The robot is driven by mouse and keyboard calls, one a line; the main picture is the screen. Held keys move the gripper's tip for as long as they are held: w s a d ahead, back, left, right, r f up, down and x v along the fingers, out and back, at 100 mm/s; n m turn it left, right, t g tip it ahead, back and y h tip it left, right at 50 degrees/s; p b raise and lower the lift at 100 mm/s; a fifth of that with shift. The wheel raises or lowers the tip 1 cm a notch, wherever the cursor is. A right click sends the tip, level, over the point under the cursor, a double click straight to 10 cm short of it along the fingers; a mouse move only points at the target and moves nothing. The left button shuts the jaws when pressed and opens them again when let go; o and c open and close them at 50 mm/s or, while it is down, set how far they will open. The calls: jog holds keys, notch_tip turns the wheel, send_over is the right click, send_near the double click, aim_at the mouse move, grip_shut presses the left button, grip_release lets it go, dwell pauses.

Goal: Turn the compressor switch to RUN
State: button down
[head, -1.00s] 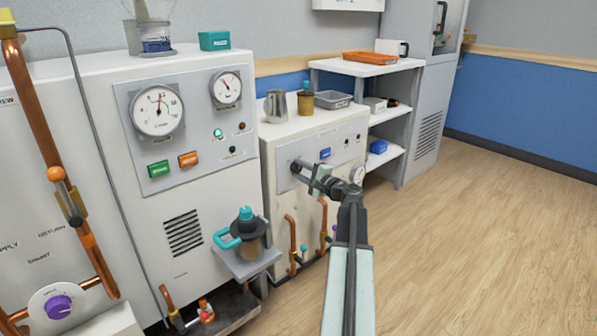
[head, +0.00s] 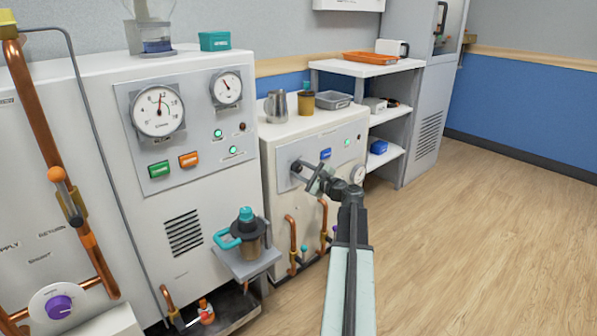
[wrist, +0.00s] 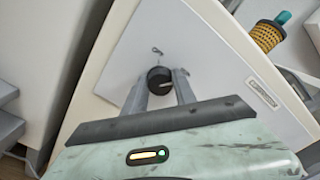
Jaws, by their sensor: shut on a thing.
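The compressor switch is a round black knob (wrist: 158,76) on the light grey panel of the low white unit. In the head view the switch (head: 297,167) shows at the panel's left side, partly behind my gripper (head: 310,176). In the wrist view my gripper (wrist: 160,88) has one finger on each side of the knob and is shut on it. In the head view the gripper looks tilted. The switch's position words cannot be read. A green lamp (head: 347,142) is lit on the unit's front.
A large white cabinet with gauges (head: 156,111) stands at the left. Its green lamps (head: 233,150) are lit. A shelf holder with a teal-handled jug (head: 246,240) juts out below. The floor (head: 480,230) at right is clear.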

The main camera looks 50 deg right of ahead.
jog(key=shift+d, duration=0.1)
jog(key=c, duration=1)
grip_release()
jog(key=s, duration=0.7)
jog(key=shift+s+a, duration=0.35)
